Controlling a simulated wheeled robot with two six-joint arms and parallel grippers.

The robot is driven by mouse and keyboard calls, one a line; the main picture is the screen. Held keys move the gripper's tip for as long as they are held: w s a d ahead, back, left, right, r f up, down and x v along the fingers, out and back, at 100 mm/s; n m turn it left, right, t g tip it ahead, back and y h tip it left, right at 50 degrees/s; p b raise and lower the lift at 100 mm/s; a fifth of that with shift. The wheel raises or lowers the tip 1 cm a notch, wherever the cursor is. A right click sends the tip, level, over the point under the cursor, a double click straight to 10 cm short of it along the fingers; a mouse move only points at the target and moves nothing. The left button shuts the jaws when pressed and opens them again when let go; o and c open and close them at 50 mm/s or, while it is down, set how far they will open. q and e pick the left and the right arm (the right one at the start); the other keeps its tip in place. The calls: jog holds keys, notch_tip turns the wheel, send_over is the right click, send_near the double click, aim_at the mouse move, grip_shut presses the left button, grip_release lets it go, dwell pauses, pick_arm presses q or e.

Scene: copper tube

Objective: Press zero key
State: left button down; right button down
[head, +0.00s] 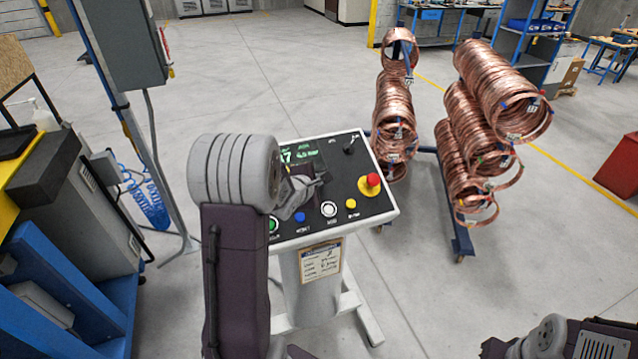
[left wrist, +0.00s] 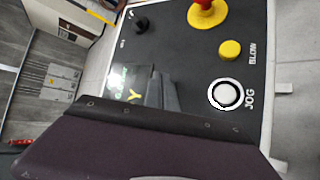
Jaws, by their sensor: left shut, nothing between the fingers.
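The control panel (head: 372,207) is a black sloped face on a grey pedestal. It carries a lit display (head: 305,154) with green digits, partly covered by my left arm. My left gripper (head: 318,182) is shut and empty, over the panel beside the display and above the button row; I cannot tell if it touches. In the left wrist view its fingers (left wrist: 165,96) lie across the panel by the display (left wrist: 125,90). No key marked zero can be made out; part of the panel is hidden behind my left arm. My right gripper is out of view; only arm parts show at lower right.
The panel bears a green button (head: 273,225), blue button (head: 300,217), white JOG button (head: 329,209), yellow BLOW button (head: 351,203), red emergency stop (head: 373,181) and black switch (head: 349,147). Copper coils (head: 393,115) hang on a rack at right. Open floor lies in front.

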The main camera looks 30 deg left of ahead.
pick_arm(q)
jog(key=shift+f, duration=0.15)
jog(key=shift+w+a+f, duration=0.1)
jog(key=shift+a+f, duration=0.05)
jog(key=shift+f, duration=0.1)
jog(key=shift+w+a+f, duration=0.1)
jog(key=shift+f, duration=0.35)
dwell(0.7)
jog(key=shift+r, duration=0.1)
jog(key=shift+s+d+r+p, duration=0.15)
jog(key=shift+r+p, duration=0.25)
jog(key=shift+s+d+r+p, duration=0.1)
jog(key=shift+r+p, duration=0.25)
jog(key=shift+r, duration=0.1)
jog(key=shift+r+p, duration=0.25)
jog(key=shift+p, duration=0.1)
jog(key=r+p, duration=0.1)
jog(key=s+d+r+p, duration=0.1)
jog(key=r+p, duration=0.1)
jog(key=r, duration=0.1)
jog(key=shift+s+d+p, duration=0.15)
jog(key=shift+d+p, duration=0.15)
